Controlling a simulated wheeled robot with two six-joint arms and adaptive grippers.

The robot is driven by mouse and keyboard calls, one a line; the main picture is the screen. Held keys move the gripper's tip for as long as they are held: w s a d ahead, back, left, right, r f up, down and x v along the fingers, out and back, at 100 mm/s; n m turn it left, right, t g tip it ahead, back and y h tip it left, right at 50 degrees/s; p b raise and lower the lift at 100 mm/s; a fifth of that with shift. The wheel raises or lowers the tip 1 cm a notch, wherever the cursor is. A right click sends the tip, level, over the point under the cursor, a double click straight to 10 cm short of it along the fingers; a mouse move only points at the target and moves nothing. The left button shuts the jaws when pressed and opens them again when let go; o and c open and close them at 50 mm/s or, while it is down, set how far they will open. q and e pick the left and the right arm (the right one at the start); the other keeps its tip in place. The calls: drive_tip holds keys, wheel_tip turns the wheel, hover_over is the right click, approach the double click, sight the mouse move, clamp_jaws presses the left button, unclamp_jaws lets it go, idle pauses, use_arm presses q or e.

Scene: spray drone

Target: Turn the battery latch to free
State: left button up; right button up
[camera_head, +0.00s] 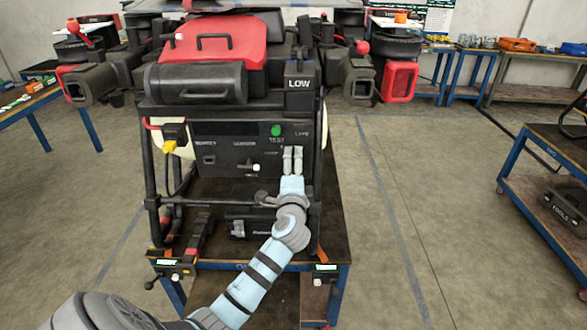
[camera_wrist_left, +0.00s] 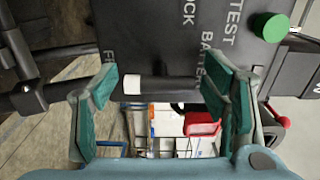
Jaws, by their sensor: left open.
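In the left wrist view, a dark bar-shaped latch lever with a white tip (camera_wrist_left: 132,85) lies between the two fingers of my left gripper (camera_wrist_left: 160,98). The gripper is open. The words LOCK and BATTERY and a partly cut word starting FR are beside the lever, with the tip near FR. I cannot tell whether a finger touches it. In the head view, my left gripper (camera_head: 292,160) is at the right part of the drone's dark panel (camera_head: 225,160) and covers part of it. My right gripper is out of view.
A green TEST button (camera_head: 276,130) is just above my left gripper. A small white-tipped switch (camera_head: 250,167) sits left of it. The drone's frame posts border the panel. A yellow plug (camera_head: 170,147) is at the left. The floor on the right (camera_head: 420,200) is clear.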

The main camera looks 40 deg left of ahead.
use_arm(q)
drive_tip(key=v, duration=1.2)
